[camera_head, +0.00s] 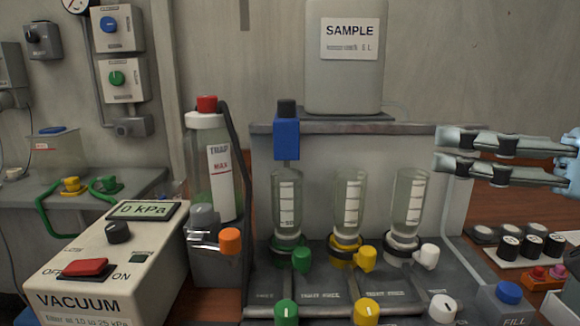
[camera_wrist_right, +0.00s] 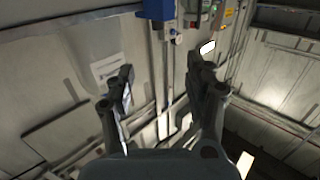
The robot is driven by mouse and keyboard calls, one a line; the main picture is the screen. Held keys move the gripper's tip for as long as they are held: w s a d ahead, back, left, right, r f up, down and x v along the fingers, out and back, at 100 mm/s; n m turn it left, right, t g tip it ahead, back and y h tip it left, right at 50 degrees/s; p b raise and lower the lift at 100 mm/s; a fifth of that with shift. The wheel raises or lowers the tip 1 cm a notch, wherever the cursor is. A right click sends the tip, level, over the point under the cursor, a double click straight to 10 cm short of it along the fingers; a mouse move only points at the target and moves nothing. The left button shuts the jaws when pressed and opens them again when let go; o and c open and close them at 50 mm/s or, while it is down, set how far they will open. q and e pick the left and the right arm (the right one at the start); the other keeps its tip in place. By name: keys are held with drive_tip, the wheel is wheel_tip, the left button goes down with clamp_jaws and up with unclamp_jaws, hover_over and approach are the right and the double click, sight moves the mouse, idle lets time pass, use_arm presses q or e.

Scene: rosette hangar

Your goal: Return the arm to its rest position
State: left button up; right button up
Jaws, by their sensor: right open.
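My right gripper (camera_head: 438,150) reaches in from the right edge of the head view. Its two grey fingers point left, one above the other, with a gap between them and nothing in it. It is open, in front of the pale back panel and above the right-hand end of the filter bench. In the right wrist view the two dark fingers (camera_wrist_right: 160,72) stand apart, with only wall and fittings beyond them. The rest of the right arm is cut off by the picture's edge. My left gripper is not in view.
Three graduated funnels (camera_head: 350,205) stand left of the gripper, below its height. A SAMPLE tank (camera_head: 345,75) stands behind them. A trap bottle (camera_head: 208,165) and the VACUUM box (camera_head: 105,255) are at left. Black-capped jars (camera_head: 532,247) and a FILL button box (camera_head: 507,303) are below the gripper.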

drive_tip(key=s+f+m+g+h, duration=0.1)
drive_tip(key=s+f+g+h, duration=0.15)
drive_tip(key=f, duration=0.65)
drive_tip(key=s+f+m+g+h, duration=0.15)
drive_tip(key=f+h, duration=0.25)
drive_tip(key=f, duration=0.4)
drive_tip(key=s+d+f+m+g+h, duration=0.25)
drive_tip(key=s+d+f, duration=0.2)
drive_tip(key=s, duration=0.25)
drive_tip(key=s+d+f+m+g+h, duration=0.2)
drive_tip(key=s+d+f+m+h, duration=0.15)
drive_tip(key=s+f, duration=0.3)
drive_tip(key=s+d+f+g, duration=0.1)
drive_tip(key=s+f, duration=0.1)
drive_tip(key=f, duration=1.1)
drive_tip(key=s+d+f+g, duration=0.1)
drive_tip(key=f, duration=1.1)
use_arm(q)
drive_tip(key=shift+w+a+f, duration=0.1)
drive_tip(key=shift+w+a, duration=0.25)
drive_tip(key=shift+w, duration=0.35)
use_arm(e)
drive_tip(key=s+d+f+g, duration=0.1)
drive_tip(key=s+f, duration=1.6)
drive_tip(key=s, duration=0.1)
drive_tip(key=shift+s+h, duration=0.2)
drive_tip(key=shift+h, duration=0.15)
